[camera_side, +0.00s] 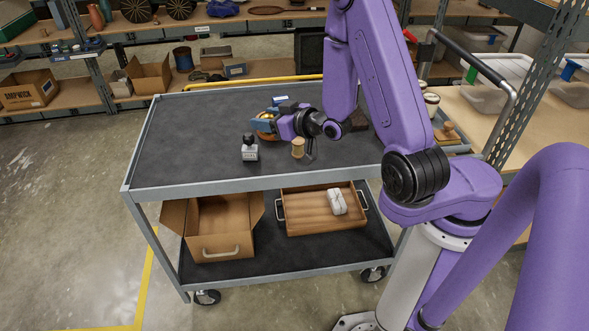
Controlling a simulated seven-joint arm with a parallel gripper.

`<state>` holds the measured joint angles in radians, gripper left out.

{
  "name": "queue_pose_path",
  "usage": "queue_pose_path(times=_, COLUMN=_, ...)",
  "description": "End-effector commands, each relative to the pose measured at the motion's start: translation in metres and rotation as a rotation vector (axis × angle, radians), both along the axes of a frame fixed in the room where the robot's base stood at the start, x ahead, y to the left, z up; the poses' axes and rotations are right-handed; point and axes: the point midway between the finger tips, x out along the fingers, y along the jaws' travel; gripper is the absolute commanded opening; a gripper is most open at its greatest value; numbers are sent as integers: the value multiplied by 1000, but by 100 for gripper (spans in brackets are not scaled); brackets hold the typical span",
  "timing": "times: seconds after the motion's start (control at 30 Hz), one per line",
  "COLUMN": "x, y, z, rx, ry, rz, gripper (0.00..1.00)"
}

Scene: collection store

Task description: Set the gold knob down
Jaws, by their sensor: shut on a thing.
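My gripper (268,124) is low over the dark top of the cart (185,150), reaching to the left from my wrist. It is shut on a small gold-orange thing, taken as the gold knob (265,136), which shows at and below the fingertips. The fingers and wrist hide part of the knob. I cannot tell from this view whether its underside touches the cart top.
A small bottle with a dark cap (250,150) and a tan spool (298,148) stand close in front of my gripper. The cart top's left side is clear. On the lower shelf are an open cardboard box (222,240) and a wooden tray (305,222) holding a white item.

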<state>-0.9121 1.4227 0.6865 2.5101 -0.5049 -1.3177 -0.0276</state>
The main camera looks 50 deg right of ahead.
Motion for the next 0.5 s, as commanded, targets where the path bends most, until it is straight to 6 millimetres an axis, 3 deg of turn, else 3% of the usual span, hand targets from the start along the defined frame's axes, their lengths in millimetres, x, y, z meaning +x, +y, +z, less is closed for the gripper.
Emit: queue_pose_path(times=0.5, x=0, y=-3, z=0, rx=0, ry=-2, rz=-10, gripper=12)
